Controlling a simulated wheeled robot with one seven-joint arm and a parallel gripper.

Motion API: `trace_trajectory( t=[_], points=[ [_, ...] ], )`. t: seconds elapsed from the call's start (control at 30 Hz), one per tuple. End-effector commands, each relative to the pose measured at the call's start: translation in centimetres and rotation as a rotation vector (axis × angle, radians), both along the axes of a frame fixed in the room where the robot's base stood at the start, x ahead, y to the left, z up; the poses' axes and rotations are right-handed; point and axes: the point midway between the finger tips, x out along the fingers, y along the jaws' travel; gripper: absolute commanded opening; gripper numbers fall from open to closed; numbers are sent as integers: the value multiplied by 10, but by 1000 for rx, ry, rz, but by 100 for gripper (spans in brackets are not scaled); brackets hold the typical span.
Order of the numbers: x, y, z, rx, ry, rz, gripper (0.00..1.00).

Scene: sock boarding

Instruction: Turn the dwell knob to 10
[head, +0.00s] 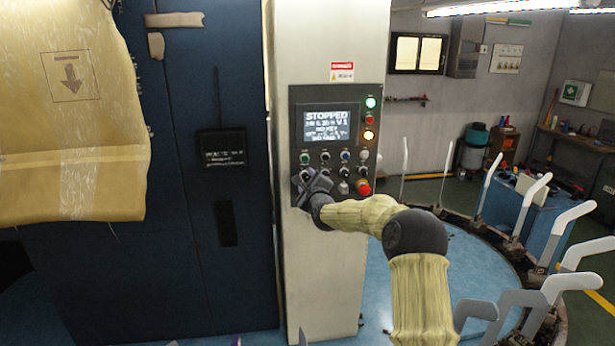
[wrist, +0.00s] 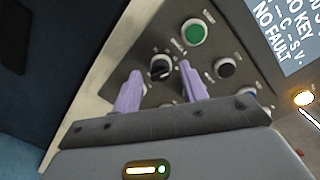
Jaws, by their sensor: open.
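The control panel (head: 292,130) is on a pale metal column, with several knobs and buttons below its screen. My gripper (head: 313,182) is at the panel's lower left and hides part of the bottom row. In the wrist view, my gripper (wrist: 160,73) is open, with two purple fingers apart. A black knob with a white mark (wrist: 161,67) shows between the fingertips. I cannot tell whether the fingers touch it. Another dark knob (wrist: 225,68) is to the right of the fingers. The labels are too small to read, so I cannot tell which knob is dwell.
A green button (wrist: 193,32) is just above the fingers. The screen (head: 327,126) reads STOPPED. A red button (head: 363,187) is at the panel's lower right. A ring of upright white boards (head: 534,190) stands to the right. A blue cabinet (head: 170,240) is to the left.

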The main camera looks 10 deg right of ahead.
Motion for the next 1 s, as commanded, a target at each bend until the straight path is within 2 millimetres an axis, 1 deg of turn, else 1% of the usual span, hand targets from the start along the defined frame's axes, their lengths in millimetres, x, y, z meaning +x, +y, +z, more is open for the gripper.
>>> trace_trajectory(
  t=[0.3,0.33,0.37,0.4,0.53,0.83,1.0],
  points=[
    [3,0,0,-1,-1,-1,43],
    [3,0,0,-1,-1,-1,39],
    [2,0,0,-1,-1,-1,33],
    [2,0,0,-1,-1,-1,26],
    [2,0,0,-1,-1,-1,0],
    [2,0,-1,-18,-2,-1,0],
    [2,0,-3,-71,-2,0,0]
  ],
)
